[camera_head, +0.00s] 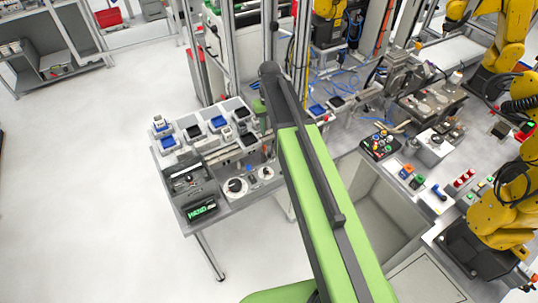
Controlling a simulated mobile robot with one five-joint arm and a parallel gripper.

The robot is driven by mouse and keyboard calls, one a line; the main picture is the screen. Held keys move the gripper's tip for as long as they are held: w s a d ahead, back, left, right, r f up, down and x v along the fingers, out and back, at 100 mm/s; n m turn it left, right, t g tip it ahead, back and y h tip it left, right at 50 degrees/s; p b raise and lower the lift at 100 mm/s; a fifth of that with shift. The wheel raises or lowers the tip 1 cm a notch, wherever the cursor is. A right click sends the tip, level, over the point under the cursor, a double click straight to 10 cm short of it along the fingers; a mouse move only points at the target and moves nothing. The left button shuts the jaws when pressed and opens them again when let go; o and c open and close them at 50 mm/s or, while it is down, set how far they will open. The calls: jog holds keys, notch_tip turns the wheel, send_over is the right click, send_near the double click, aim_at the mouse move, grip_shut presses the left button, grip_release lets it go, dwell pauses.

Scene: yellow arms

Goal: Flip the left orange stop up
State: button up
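A small orange piece (407,171) stands on the right-hand workbench, just past a dark button box. It is too small to tell whether it is a stop, or whether it is up or down. I cannot make out a second orange stop for a left and right pair. My green and black arm (312,190) rises from the bottom of the view toward the upper middle, left of the orange piece. My gripper cannot be made out beyond the arm's dark upper end.
The button box (380,145) has several coloured buttons. Yellow robot arms (505,200) stand on the right. A table (240,205) on the left holds blue and black trays and a device with a green display (202,211). The floor at left is clear.

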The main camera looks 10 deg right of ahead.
aim_at(270, 153)
notch_tip(270, 153, down, 15)
jog(key=b, duration=1.3)
jog(key=shift+b, duration=0.3)
jog(key=shift+r, duration=0.1)
jog(key=shift+c, duration=0.5)
grip_shut()
